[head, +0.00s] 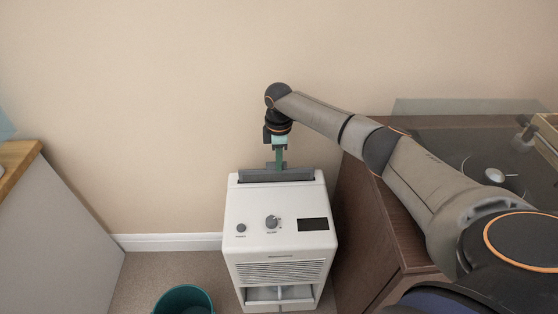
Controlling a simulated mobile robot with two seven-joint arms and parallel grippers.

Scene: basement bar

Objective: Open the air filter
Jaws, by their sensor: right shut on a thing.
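The air filter (277,215) is a white upright box on the floor against the wall, with two knobs and a dark display on top and a vented front. A dark grey lid piece (298,174) stands raised along the rear edge of its top. My right gripper (279,164) reaches down from above and is shut on this grey lid near its middle; the fingertips partly hide it. My left gripper is not in view.
A dark brown cabinet (372,215) stands close on the right, with a glass-topped surface above. A teal bin (184,299) sits on the floor at front left. A grey counter side with wooden top (17,165) is at the left.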

